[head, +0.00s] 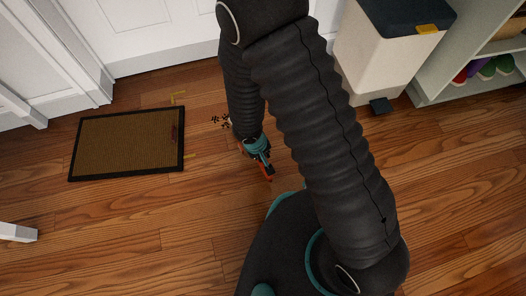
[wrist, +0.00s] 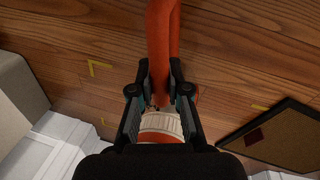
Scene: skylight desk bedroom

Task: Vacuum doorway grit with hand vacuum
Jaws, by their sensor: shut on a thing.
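My gripper (head: 258,150) is shut on the hand vacuum, low over the wood floor. In the wrist view, my gripper's two fingers (wrist: 160,92) close around the orange handle of the hand vacuum (wrist: 161,45), and part of its white and orange body shows below them. In the head view, only an orange part of the vacuum (head: 268,172) shows past the gripper. I see no grit in the wrist view; the vacuum's front end is hidden there.
A brown doormat with a black border (head: 125,150) lies left of the grit. Yellow corner marks (head: 178,95) are on the floor. A white bin with a dark lid (head: 370,60) and a shelf with shoes (head: 470,65) stand right.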

